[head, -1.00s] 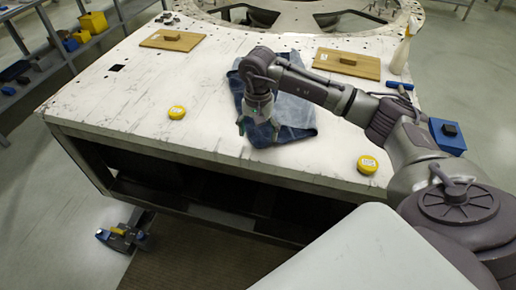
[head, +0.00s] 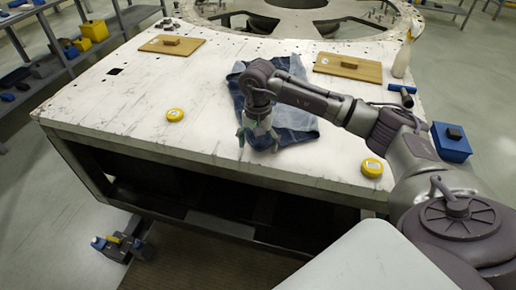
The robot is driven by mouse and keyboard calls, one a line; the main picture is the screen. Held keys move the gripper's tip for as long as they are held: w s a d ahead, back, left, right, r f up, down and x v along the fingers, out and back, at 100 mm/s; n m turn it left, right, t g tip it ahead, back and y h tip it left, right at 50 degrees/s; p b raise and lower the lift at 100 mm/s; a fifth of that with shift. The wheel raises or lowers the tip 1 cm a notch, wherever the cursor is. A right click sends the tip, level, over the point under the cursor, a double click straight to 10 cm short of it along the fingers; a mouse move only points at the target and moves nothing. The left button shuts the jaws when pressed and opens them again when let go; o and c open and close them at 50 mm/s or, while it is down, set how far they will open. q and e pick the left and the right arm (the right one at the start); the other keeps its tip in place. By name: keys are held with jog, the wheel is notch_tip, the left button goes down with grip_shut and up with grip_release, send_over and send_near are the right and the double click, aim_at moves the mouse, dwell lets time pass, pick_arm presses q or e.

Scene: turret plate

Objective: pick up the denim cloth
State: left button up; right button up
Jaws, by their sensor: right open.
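The denim cloth (head: 298,121) is blue and lies crumpled on the white plate, near the middle of its front part. My right gripper (head: 258,143) points down at the cloth's front left edge, with its fingers spread. It is open, and I cannot tell whether the fingertips touch the cloth. My right arm covers part of the cloth. My left gripper is not in view.
The worn white plate (head: 110,108) carries two wooden boards with blocks, left (head: 172,45) and right (head: 348,67). Yellow round tins lie left (head: 175,115) and right (head: 371,168) of the cloth. A pale bottle (head: 402,58) and a hammer-like tool (head: 402,95) are at the right edge.

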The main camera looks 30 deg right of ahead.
jog(key=shift+f+b, duration=0.55)
jog(key=shift+f, duration=0.25)
jog(key=shift+r, duration=0.15)
jog(key=shift+c, duration=0.6)
jog(key=shift+s, duration=0.1)
jog(key=shift+c, duration=1.4)
jog(key=shift+s+a+f, duration=0.1)
jog(key=shift+s+f, duration=0.05)
jog(key=shift+f, duration=0.05)
grip_shut()
jog(key=shift+s, duration=0.1)
jog(key=shift+r, duration=0.1)
notch_tip(320, 180, up, 12)
jog(key=p, duration=0.7)
jog(key=shift+w, duration=0.35)
